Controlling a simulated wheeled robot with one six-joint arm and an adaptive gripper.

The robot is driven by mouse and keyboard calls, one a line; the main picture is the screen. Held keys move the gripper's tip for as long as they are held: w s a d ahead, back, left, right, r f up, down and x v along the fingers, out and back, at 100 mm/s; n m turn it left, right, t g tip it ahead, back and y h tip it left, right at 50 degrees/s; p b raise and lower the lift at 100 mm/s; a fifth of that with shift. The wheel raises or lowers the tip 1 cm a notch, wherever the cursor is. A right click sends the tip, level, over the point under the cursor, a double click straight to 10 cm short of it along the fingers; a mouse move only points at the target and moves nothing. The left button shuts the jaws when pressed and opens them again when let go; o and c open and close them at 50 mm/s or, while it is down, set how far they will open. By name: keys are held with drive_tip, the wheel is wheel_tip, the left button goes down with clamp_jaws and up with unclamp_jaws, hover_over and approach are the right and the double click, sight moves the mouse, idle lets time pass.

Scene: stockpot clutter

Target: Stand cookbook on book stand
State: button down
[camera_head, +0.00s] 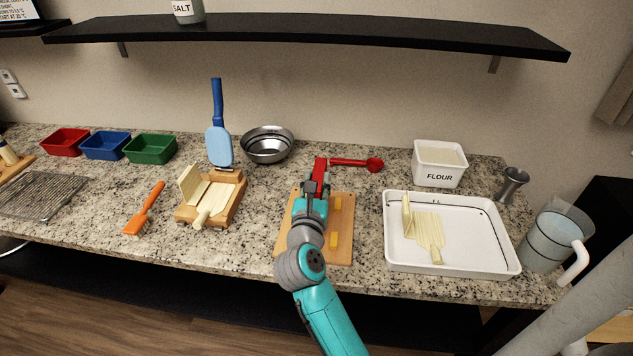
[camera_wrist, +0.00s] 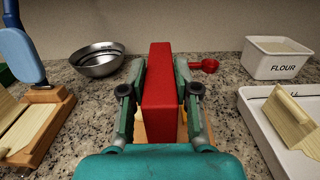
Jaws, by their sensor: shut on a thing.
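The cookbook appears to be a plain red upright block (camera_wrist: 160,90), clamped between the two fingers of my gripper (camera_wrist: 158,92). In the head view only a narrow part of the cookbook (camera_head: 320,165) shows above my gripper (camera_head: 317,188). A flat wooden board with yellow pieces on it (camera_head: 342,212) lies below my gripper and arm; it may be the book stand, but I cannot tell. My arm hides its middle. Whether the cookbook's lower edge touches the board is hidden.
A red measuring scoop (camera_head: 357,162) lies just right of the cookbook. A steel bowl (camera_head: 267,147) stands behind left, a wooden block holder (camera_head: 228,193) left. A white tray (camera_head: 455,263) and a flour box (camera_head: 438,165) are right. A black shelf (camera_head: 310,30) hangs above.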

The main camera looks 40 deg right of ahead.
drive_tip(key=c, duration=0.8)
unclamp_jaws()
drive_tip(key=shift+f, duration=0.1)
drive_tip(key=shift+c, duration=0.2)
drive_tip(key=v, duration=1.2)
